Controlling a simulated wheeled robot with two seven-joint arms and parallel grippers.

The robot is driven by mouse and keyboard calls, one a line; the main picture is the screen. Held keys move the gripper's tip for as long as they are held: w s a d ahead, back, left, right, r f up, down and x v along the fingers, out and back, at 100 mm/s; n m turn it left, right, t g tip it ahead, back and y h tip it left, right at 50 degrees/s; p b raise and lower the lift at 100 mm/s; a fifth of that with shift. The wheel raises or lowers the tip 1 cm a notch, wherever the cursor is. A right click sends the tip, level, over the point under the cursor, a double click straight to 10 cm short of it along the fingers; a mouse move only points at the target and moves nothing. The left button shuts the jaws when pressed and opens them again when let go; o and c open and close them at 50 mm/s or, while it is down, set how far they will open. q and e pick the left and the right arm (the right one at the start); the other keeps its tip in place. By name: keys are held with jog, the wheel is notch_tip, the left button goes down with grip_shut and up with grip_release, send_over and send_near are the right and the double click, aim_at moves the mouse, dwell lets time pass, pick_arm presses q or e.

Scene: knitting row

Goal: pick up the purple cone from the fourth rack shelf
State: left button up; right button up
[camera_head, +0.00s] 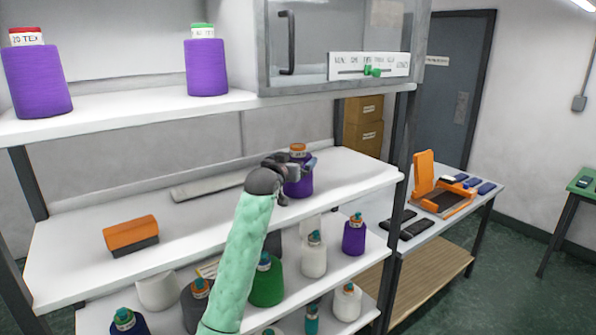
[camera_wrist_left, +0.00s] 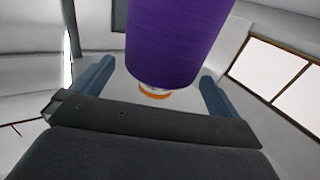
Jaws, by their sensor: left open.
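A purple cone (camera_head: 299,187) with an orange top stands on the middle white shelf (camera_head: 350,172), partly hidden by my left gripper (camera_head: 294,166). In the left wrist view the purple cone (camera_wrist_left: 178,40) appears large between the two open fingers of my left gripper (camera_wrist_left: 156,78), its orange top partly hidden by the gripper body. I cannot tell whether the fingers touch it. Two more purple cones stand on the shelf above, one with a red top (camera_head: 38,80) and one with a green top (camera_head: 206,66). Another purple cone (camera_head: 354,236) stands on the shelf below. My right gripper is not in view.
An orange-and-grey block (camera_head: 131,234) and a flat grey bar (camera_head: 207,186) lie on the same shelf. The lower shelves hold several cones, including a white one (camera_head: 314,256). A dark upright post (camera_head: 400,140) bounds the rack at right. A side table (camera_head: 428,230) holds orange equipment.

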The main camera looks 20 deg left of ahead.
pick_arm(q)
jog(key=shift+w+r+p, duration=0.45)
jog(key=shift+w+p, duration=0.25)
jog(key=shift+p, duration=0.1)
jog(key=shift+w+p, duration=0.35)
jog(key=shift+w, duration=0.1)
jog(key=shift+w+d+f, duration=0.1)
jog(key=shift+w+f, duration=0.25)
jog(key=shift+w, duration=0.4)
jog(key=shift+s, duration=0.1)
jog(key=shift+c, duration=1.1)
jog(key=shift+r, duration=0.1)
jog(key=c, duration=1.2)
